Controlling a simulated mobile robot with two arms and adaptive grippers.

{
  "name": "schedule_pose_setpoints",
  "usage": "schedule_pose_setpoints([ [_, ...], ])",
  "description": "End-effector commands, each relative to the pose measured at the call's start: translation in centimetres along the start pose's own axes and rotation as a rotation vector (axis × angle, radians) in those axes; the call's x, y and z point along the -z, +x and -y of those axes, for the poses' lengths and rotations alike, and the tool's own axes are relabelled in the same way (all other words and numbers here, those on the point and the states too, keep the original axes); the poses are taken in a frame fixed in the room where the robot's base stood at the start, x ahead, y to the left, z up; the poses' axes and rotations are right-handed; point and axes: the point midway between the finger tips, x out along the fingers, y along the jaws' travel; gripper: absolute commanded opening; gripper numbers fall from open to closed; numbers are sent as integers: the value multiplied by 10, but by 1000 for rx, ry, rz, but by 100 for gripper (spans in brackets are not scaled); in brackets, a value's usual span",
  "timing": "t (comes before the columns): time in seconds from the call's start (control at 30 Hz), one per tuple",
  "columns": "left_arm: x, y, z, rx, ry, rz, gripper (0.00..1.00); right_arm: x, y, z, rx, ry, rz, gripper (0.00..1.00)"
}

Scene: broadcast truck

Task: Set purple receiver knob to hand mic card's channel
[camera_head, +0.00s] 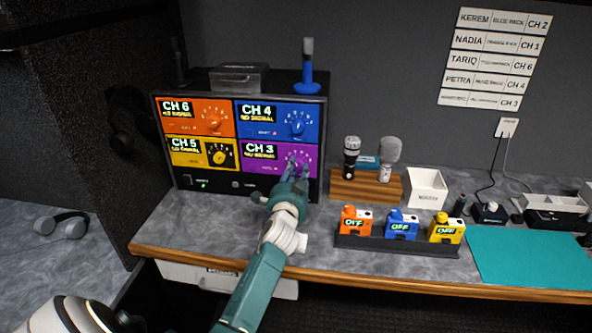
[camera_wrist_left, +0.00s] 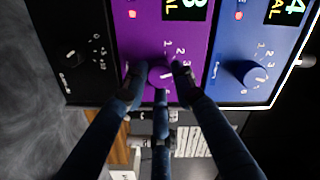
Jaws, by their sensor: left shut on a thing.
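The purple receiver panel (camera_head: 251,155) is at the lower right of the receiver rack and its display reads CH 3. My left gripper (camera_head: 297,171) is at its purple knob (camera_head: 289,160), partly covering it. In the left wrist view, the fingers (camera_wrist_left: 155,80) are closed around the purple knob (camera_wrist_left: 160,74), which has a pale pointer mark; numbers show beside it. Several name cards (camera_head: 490,57) hang on the wall with channels CH 2, CH 1, CH 6, CH 4 and CH 3 from top to bottom. Their small middle text is too small to read surely. My right gripper is not in view.
Orange (camera_head: 199,117), blue (camera_head: 277,120) and yellow (camera_head: 202,152) receiver panels surround the purple one. A wooden stand (camera_head: 365,186) with two microphones is right of the rack. Several packs reading OFF sit in a dark tray (camera_head: 396,245). A teal mat (camera_head: 530,259) lies at right.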

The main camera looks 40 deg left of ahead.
Motion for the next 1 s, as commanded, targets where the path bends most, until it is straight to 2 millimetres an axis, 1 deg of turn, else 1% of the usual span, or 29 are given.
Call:
schedule_pose_setpoints([
  [0.03, 4, 0, 3, 6, 20, -9, 0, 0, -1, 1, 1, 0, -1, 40],
  [0.3, 5, 0, 3, 5, 80, -10, 0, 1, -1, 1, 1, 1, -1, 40],
  [0.73, 5, 0, 2, 5, 86, -11, 0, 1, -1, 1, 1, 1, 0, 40],
  [0.77, 5, 0, 2, 5, 86, -11, 30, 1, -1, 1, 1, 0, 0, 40],
  [0.83, 5, 0, 2, 5, 86, -10, 44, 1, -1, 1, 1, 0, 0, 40],
  [1.0, 3, 0, 1, 3, 86, -6, 45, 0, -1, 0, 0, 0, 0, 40],
])
